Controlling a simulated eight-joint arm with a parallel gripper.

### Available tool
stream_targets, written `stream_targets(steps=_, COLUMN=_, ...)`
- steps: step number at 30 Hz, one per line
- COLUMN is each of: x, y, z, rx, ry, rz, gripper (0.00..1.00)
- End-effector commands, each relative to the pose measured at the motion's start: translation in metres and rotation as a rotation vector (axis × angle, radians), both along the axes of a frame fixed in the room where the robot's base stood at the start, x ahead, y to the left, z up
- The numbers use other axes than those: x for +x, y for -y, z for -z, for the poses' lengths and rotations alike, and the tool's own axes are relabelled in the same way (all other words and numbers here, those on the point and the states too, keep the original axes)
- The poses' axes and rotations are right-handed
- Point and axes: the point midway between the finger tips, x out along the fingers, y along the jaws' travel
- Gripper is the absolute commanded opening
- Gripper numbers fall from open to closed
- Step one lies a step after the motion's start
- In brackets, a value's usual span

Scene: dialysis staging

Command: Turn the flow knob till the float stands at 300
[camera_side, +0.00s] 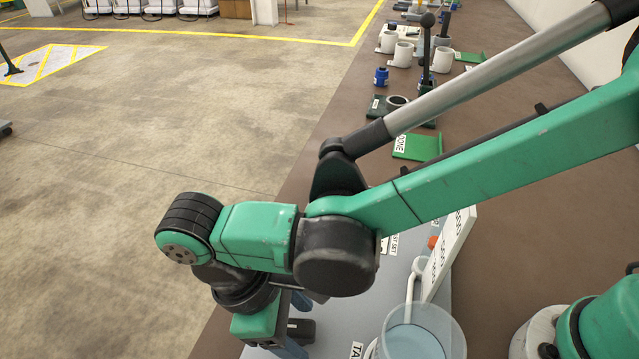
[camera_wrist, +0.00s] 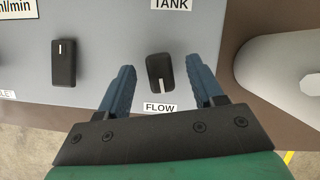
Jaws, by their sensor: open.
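The flow knob (camera_wrist: 160,70) is black with a white line that points down toward the FLOW label (camera_wrist: 160,107) in the wrist view. My gripper (camera_wrist: 160,65) is open, with one blue finger on each side of the knob and a visible gap on both sides. In the side view the knob is hidden behind my arm; parts of the blue fingers (camera_side: 298,300) show below the wrist. The float and its scale are not visible; only a cut-off ml/min label (camera_wrist: 17,9) shows at the wrist view's top left.
A second black knob or switch (camera_wrist: 63,62) sits left of the flow knob on the grey panel (camera_wrist: 105,30). In the side view a clear tank of liquid (camera_side: 420,335) and a white sign board (camera_side: 449,254) stand right of the gripper. Cups (camera_side: 403,54) and other parts stand farther back.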

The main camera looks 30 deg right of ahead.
Motion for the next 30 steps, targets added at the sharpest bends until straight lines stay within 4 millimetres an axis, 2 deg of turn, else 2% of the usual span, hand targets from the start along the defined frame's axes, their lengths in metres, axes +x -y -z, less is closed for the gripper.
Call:
stream_targets(steps=3, x=0.0000, y=-0.0001, z=-0.0002, rx=0.000, ry=0.000, rz=0.000, gripper=0.58)
stream_targets(steps=9, x=0.0001, y=-0.0002, z=-0.0003, rx=0.000, ry=0.000, rz=0.000, gripper=0.01)
stream_targets(steps=15, x=0.0004, y=-0.0001, z=-0.0004, rx=0.000, ry=0.000, rz=0.026, gripper=0.00)
stream_targets(steps=24, x=0.0018, y=0.0012, z=-0.0004, rx=-0.001, ry=-0.001, rz=0.395, gripper=0.00)
stream_targets(steps=30, x=0.0016, y=0.0008, z=-0.0005, rx=-0.002, ry=0.000, rz=0.477, gripper=0.00)
